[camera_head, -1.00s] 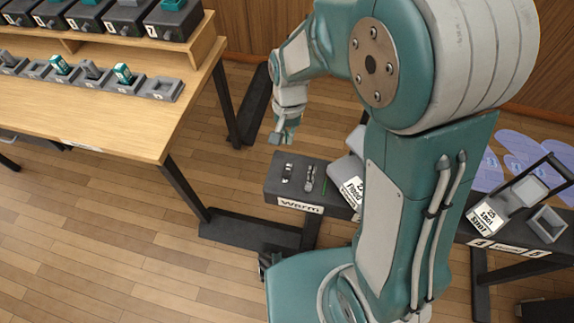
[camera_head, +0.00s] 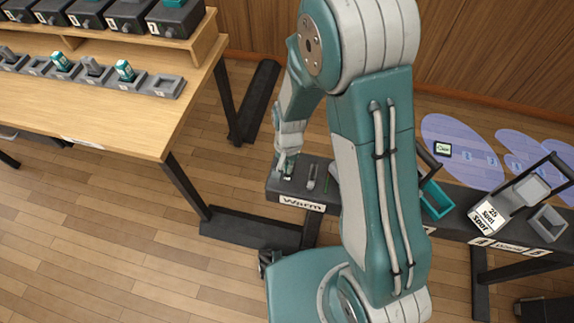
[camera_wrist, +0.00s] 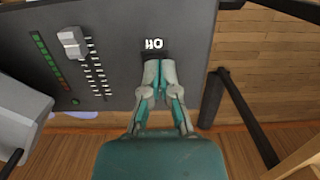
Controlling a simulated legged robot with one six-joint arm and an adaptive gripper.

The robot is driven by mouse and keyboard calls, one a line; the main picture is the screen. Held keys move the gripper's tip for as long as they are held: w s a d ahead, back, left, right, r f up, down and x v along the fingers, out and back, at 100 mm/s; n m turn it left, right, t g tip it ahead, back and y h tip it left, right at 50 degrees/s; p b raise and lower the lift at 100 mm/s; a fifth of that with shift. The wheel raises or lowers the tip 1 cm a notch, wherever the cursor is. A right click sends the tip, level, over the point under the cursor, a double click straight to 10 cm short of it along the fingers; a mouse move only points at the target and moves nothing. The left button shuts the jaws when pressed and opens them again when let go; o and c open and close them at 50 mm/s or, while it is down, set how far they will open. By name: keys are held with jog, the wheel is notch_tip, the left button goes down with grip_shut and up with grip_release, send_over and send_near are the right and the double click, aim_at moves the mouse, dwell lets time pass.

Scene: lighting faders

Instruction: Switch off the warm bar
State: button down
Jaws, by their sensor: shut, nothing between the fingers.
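The warm bar's control panel is a dark box (camera_head: 322,198) with a white "Warm" label (camera_head: 302,204) on its front edge. It fills the upper wrist view (camera_wrist: 120,25). There a dark switch (camera_wrist: 148,54) has white lettering at its top that looks like "ON" upside down. My gripper (camera_wrist: 158,63) is shut and empty, its fingertips right at the switch and hiding part of it. I cannot tell whether they touch it. In the head view my gripper (camera_head: 285,172) is down over the panel's left end. A grey fader (camera_wrist: 72,42) sits left of the switch.
A green and red level strip (camera_wrist: 52,60) lies beside the fader. A grey block (camera_wrist: 20,108) stands at the wrist view's left. A wooden table (camera_head: 125,125) with several small holders is at left. Further lamp controls (camera_head: 490,215) stand at right, partly behind my arm.

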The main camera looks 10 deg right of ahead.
jog(key=shift+d, duration=0.1)
jog(key=shift+s+f, duration=0.3)
jog(key=shift+f, duration=0.1)
jog(key=shift+s+d, duration=0.1)
jog(key=shift+w+r, duration=0.15)
jog(key=shift+w, duration=0.75)
jog(key=shift+d, duration=0.1)
